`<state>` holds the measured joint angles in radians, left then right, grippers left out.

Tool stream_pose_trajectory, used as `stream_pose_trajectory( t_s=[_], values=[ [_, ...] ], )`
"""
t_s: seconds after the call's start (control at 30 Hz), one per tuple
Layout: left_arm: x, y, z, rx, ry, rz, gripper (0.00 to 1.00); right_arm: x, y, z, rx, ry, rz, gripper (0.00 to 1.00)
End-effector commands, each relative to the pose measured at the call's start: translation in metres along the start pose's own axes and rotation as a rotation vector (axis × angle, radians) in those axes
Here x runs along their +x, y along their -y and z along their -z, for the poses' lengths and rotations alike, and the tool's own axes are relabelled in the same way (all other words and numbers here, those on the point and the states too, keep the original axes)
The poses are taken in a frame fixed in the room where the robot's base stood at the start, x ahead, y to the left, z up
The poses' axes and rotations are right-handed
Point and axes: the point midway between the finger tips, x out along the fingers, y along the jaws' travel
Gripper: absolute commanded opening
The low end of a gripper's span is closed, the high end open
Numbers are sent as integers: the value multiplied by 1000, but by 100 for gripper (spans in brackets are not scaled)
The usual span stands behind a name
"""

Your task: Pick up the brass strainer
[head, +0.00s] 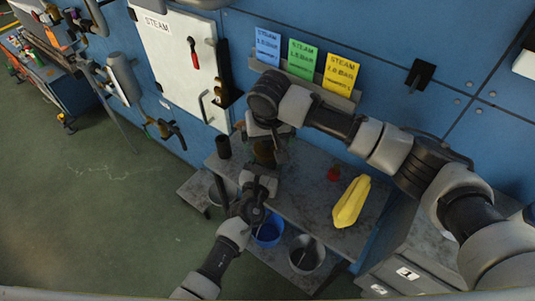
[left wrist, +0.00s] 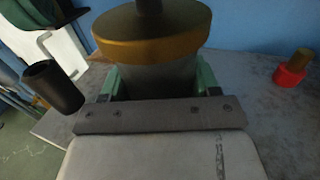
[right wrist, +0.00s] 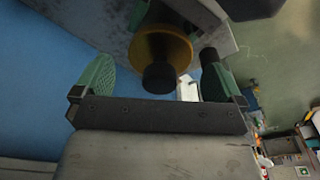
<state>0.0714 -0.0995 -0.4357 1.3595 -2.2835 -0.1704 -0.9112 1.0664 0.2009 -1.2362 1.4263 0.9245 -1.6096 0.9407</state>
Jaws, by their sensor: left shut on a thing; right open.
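A brass-rimmed thing with a dark knob and a grey body, which looks like the brass strainer (left wrist: 150,40), stands between the green fingers of my left gripper (left wrist: 165,85). The left gripper is shut on its body. In the head view the brass strainer (head: 264,151) is small and partly covered by my arms, at the table's back left. My right gripper (right wrist: 152,85) is open above it. In the right wrist view the brass rim and dark knob of the strainer (right wrist: 160,52) show between and beyond its spread fingers. Whether the strainer touches the table is hidden.
On the grey table (head: 300,195) are a black cup (head: 223,146), a small red thing with a brass top (head: 333,174) and a yellow cloth-like piece (head: 351,202). A blue bucket (head: 268,232) and a grey bucket (head: 307,258) stand below. The blue wall (head: 385,30) rises behind.

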Motion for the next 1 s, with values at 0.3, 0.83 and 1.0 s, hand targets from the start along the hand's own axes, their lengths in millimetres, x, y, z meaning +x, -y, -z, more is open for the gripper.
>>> stream_pose_trajectory(
  t_s=[0.3, 0.83, 1.0],
  values=[
    [0, 0, 0, 1, 0, -1, 31, 30, 0, 1, 0, 0, 0, 100],
    [0, 0, 0, 1, 0, -1, 31, 30, 0, 1, -1, 0, 0, 45],
    [0, 0, 0, 1, 0, 0, 31, 29, 0, 2, -1, -2, 1, 41]
  ],
)
